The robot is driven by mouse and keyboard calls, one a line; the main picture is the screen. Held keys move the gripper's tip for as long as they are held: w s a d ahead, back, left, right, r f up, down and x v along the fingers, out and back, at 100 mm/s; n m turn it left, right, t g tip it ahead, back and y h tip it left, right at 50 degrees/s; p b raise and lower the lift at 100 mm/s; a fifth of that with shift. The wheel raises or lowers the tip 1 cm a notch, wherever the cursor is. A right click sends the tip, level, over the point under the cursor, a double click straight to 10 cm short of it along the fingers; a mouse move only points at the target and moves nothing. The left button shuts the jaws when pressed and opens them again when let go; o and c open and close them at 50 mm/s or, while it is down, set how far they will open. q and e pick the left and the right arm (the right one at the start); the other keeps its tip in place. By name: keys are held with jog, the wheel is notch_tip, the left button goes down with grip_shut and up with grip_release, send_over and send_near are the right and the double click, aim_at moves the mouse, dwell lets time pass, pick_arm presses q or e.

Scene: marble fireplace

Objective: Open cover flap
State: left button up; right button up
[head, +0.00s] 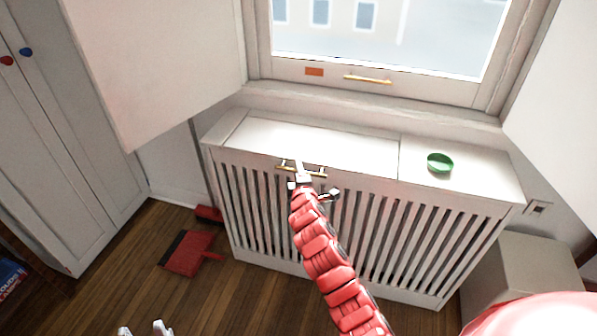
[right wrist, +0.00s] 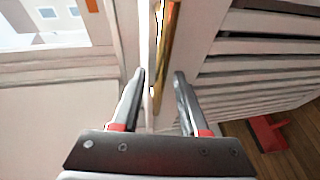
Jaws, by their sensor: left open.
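The cover flap (head: 335,142) is a white panel lying flat in the top of the slatted radiator cover (head: 228,168). A brass bar handle (head: 318,174) sits at its front edge; it also shows in the right wrist view (right wrist: 168,45). My right gripper (head: 300,178) is at this handle. In the right wrist view its two fingers (right wrist: 160,75) are apart, with the bar between them and no clear grip on it. My left gripper (head: 145,329) is open and empty, low at the bottom left of the head view, far from the flap.
A green bowl (head: 440,163) stands on the right part of the cover top, beside the flap. A window (head: 380,78) with a brass handle rises behind. A red dustpan (head: 190,252) lies on the floor at the left. A beige box (head: 520,275) stands at the right.

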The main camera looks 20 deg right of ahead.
grip_shut()
dwell(1.2)
